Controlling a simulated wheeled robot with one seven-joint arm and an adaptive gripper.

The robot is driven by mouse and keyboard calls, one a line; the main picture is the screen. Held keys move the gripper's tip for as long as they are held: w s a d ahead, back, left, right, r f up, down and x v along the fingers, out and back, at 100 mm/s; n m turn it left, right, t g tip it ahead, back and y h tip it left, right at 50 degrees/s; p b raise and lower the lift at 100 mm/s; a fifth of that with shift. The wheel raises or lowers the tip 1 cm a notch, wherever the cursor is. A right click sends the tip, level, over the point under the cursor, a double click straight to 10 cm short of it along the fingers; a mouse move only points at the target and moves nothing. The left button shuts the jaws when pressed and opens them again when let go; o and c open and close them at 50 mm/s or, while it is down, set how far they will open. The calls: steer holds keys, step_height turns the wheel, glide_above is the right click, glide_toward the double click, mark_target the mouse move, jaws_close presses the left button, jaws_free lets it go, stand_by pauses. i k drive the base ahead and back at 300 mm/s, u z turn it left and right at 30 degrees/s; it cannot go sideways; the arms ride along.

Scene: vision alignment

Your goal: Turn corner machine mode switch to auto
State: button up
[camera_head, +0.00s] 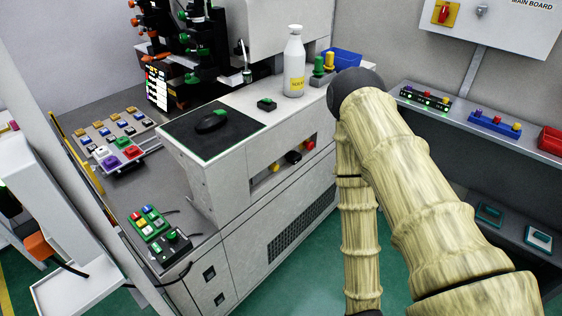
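The corner machine (205,165) is a pale grey cabinet with a worktop, in the middle left of the head view. A black control box (172,243) with a green-lit knob sits on its low front shelf. A recess in its front face holds a black knob (293,157) between yellow and red buttons. I cannot tell which control is the mode switch, and no auto label is readable. My arm (425,175), with a wood-like surface, bends at a dark joint right of the machine. My gripper is not visible; the lower arm link runs down to the bottom edge.
A white bottle (294,65), a blue bin (345,58) and a black mat (185,142) with a mouse are on the machine top. A button box (149,222) is beside the control box. A wall shelf (540,154) is at right. Green floor shows between.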

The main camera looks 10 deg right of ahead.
mark_target(293, 157)
steer(key=u, duration=1.45)
steer(key=k, duration=1.15)
steer(key=z, duration=1.35)
steer(key=i, duration=0.5)
steer(key=z, duration=0.05)
